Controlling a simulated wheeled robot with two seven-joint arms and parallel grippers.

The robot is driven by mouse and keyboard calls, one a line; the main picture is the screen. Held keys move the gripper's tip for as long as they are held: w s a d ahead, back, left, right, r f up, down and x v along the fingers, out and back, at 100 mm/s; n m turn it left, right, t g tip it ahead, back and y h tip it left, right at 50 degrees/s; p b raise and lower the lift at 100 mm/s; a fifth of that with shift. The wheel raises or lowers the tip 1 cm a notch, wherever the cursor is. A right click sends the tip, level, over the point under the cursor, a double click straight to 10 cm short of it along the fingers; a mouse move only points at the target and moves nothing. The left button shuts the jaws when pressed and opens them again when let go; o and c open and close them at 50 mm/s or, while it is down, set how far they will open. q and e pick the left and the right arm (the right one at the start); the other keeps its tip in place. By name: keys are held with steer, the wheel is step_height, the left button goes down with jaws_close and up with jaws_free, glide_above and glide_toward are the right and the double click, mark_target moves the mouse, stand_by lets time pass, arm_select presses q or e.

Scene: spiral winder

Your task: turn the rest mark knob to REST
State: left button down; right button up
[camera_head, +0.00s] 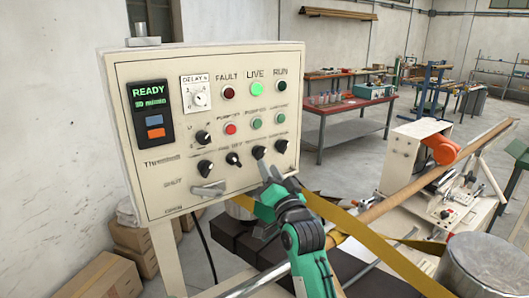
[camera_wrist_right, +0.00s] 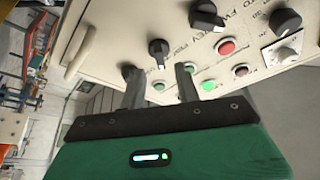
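The cream control panel (camera_head: 140,190) stands in the centre left of the head view. Its lower row has several black knobs, with labels too small to read, so I cannot tell which is the rest mark knob. My right gripper (camera_head: 275,174) is just below a black knob (camera_head: 259,152), with another black knob (camera_head: 281,146) close by on its right. In the right wrist view my right gripper (camera_wrist_right: 159,72) is open, its two fingers apart. A black knob (camera_wrist_right: 158,50) shows between and beyond the fingertips; contact is unclear. My left gripper is not in view.
A yellow-brown strip (camera_head: 365,235) runs beside my right arm, near a long brown tube (camera_head: 400,197). Cardboard boxes (camera_head: 98,277) lie at the lower left. A red-topped table (camera_head: 347,106) stands behind.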

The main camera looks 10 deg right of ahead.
mark_target(263, 156)
steer(key=shift+p+x, duration=0.7)
steer(key=shift+x, duration=1.45)
jaws_close()
